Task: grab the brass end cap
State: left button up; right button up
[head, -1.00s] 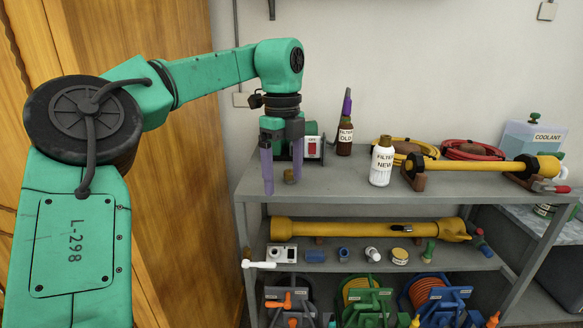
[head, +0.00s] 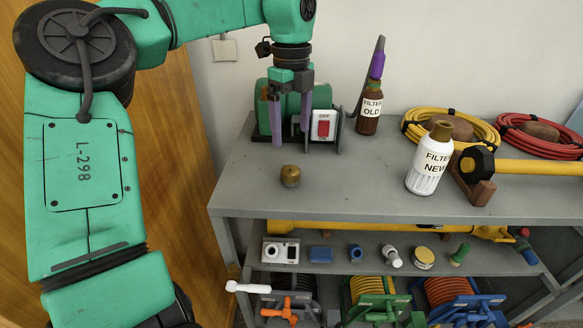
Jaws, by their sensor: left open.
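The brass end cap (head: 290,176) is a small brown-gold cylinder standing on the grey top shelf (head: 330,190), near its left end. My left gripper (head: 291,140) has two purple fingers pointing down, spread apart with nothing between them. In the picture it hangs above and behind the cap, in front of a green machine with a red OFF switch (head: 323,127). The cap is fully visible and apart from the fingers. My right gripper is not in view.
A white FILTER NEW bottle (head: 428,165) and a brown FILTER OLD bottle (head: 370,108) stand to the right. Yellow (head: 411,122) and red (head: 507,127) hose coils lie behind. The shelf around the cap is clear. Small parts and hose reels fill the lower shelves.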

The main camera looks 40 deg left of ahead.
aim_at(291, 169)
pick_arm(q)
jog(key=f, duration=0.2)
jog(key=s+f+p, duration=0.1)
jog(key=shift+d+f, duration=0.3)
jog(key=shift+f, duration=0.1)
jog(key=f+p, duration=0.1)
jog(key=f, duration=0.1)
jog(key=f+p, duration=0.1)
jog(key=f, duration=0.1)
jog(key=w+f+p, duration=0.1)
jog(key=f, duration=0.2)
jog(key=shift+a, duration=0.3)
jog(key=shift+s+f, duration=0.1)
jog(key=shift+c, duration=1.2)
jog(key=shift+f, duration=0.1)
jog(key=c, duration=1)
grip_shut()
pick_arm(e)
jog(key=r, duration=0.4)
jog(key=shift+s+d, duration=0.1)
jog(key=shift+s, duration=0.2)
pick_arm(q)
jog(key=shift+r, duration=0.2)
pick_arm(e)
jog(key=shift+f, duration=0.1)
